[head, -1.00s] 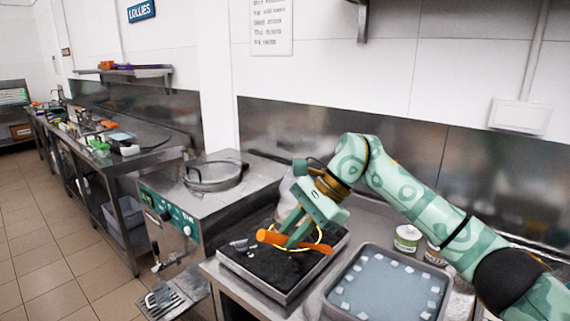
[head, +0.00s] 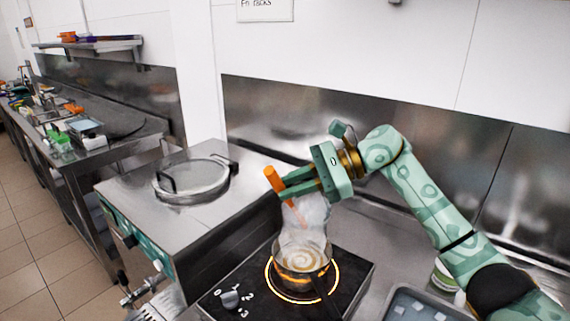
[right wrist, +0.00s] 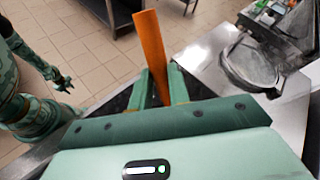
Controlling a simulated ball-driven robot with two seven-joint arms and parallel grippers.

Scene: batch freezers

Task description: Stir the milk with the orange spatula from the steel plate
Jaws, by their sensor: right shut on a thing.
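My right gripper (head: 302,184) is shut on the orange spatula (head: 272,177) and holds it tilted over the pot (head: 300,281). The spatula also stands up between the fingers in the right wrist view (right wrist: 150,50). Its lower part runs down into the steam, and I cannot tell if its tip touches the milk. The milk (head: 301,256) shows a pale brown swirl in the pot, which sits on the glowing ring of the black hob. A small dark hand, apparently my left gripper (right wrist: 62,82), shows at the left of the right wrist view, too small to read.
A steel machine with a round clear lid (head: 192,178) stands left of the hob (head: 240,285). A tray with pale cubes (head: 420,306) is at the lower right, with a can (head: 443,275) behind it. A wall rises close behind the counter.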

